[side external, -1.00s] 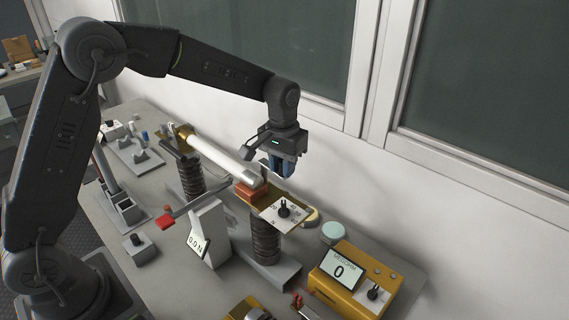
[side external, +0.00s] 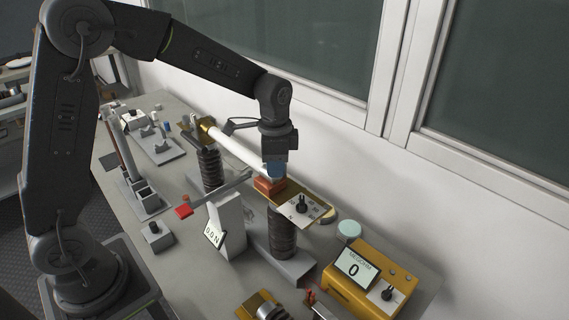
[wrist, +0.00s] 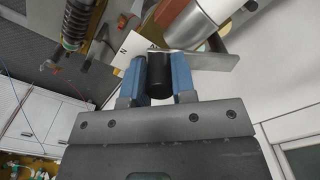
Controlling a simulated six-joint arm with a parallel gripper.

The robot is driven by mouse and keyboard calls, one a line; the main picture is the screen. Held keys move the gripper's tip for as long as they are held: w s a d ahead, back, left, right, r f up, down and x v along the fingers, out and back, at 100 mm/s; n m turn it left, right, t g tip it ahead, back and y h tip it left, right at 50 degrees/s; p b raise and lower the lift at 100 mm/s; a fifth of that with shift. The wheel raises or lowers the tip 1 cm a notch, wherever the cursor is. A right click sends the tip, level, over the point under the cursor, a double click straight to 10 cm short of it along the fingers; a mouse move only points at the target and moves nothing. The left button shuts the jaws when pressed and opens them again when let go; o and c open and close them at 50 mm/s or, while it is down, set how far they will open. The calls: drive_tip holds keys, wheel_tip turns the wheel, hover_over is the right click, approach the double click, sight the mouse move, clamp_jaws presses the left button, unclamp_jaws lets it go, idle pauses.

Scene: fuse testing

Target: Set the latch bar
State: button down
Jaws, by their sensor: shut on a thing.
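My gripper (side external: 276,170) is down at the near right end of the white fuse tube (side external: 236,149), over the red-brown block (side external: 265,187). In the wrist view its blue fingers are shut on a black cylindrical handle (wrist: 159,78). The handle sits against a flat grey metal bar (wrist: 214,62), which looks like the latch bar and runs across just beyond the fingertips. The tube end and the red-brown block show beyond the bar. In the side view the gripper hides the handle and bar.
The wall is close behind.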

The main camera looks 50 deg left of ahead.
drive_tip(key=a+m, duration=0.1)
drive_tip(key=s+a+m, duration=0.1)
drive_tip(key=m, duration=0.1)
drive_tip(key=shift+m, duration=0.3)
drive_tip(key=shift+a+m, duration=0.95)
drive_tip(key=shift+m, duration=0.55)
drive_tip(key=c, duration=0.9)
unclamp_jaws()
drive_tip(key=shift+c, duration=0.2)
wheel_tip(320, 180, up, 14)
drive_tip(key=s+d+f+n+t, duration=0.1)
drive_tip(key=s+d+n+t, duration=0.1)
drive_tip(key=s+n, duration=0.5)
drive_tip(key=s+d+f+n+t, duration=0.1)
drive_tip(key=s+d+n+t, duration=0.1)
drive_tip(key=s+n, duration=0.6)
drive_tip(key=s+t, duration=0.1)
drive_tip(key=s, duration=0.4)
drive_tip(key=shift+s+f+t, duration=0.15)
drive_tip(key=shift+t, duration=0.15)
